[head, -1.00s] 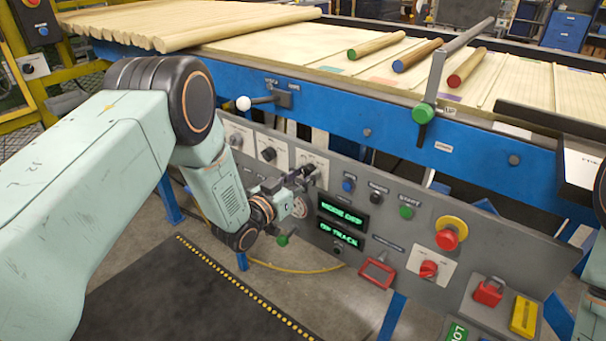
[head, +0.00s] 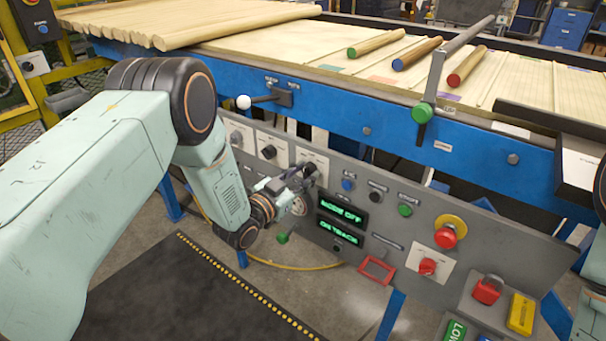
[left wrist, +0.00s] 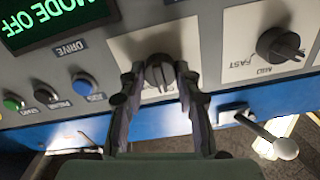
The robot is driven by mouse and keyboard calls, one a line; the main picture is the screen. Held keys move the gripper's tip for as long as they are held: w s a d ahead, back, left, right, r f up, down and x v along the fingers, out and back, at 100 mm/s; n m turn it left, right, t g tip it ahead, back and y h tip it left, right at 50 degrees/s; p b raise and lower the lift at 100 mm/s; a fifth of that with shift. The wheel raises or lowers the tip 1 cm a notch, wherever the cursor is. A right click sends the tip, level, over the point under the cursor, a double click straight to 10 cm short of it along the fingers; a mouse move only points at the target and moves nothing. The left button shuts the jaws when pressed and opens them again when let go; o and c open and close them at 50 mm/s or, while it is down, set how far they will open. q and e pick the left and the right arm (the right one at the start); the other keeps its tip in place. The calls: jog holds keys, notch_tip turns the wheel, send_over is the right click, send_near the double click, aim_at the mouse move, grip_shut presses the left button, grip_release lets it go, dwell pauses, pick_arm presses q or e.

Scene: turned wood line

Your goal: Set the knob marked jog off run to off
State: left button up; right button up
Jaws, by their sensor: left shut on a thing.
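The black knob (left wrist: 160,75) sits on a pale plate (left wrist: 190,40) and shows in the left wrist view between my fingertips. My left gripper (left wrist: 160,85) is shut on it. The plate's lettering is partly hidden by the fingers, so I cannot read it all. In the head view my left gripper (head: 308,174) is at the panel, over the lower part of the plate (head: 314,158), and hides the knob. The green display (head: 342,212) beside it reads MODE OFF, with ON TRACK on the line (head: 338,232) below. My right gripper is out of view.
Another black knob (left wrist: 280,45), marked FAST, is close by. A white-ended lever (head: 244,102) stands above the panel. Blue, black and green buttons (head: 405,210) and a red emergency button (head: 446,237) are to the right. A red frame (head: 376,270) juts out below.

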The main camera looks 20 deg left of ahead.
pick_arm(q)
jog(key=o, duration=1.2)
jog(key=shift+c, duration=0.2)
jog(key=shift+s, duration=0.1)
jog(key=v, duration=1.2)
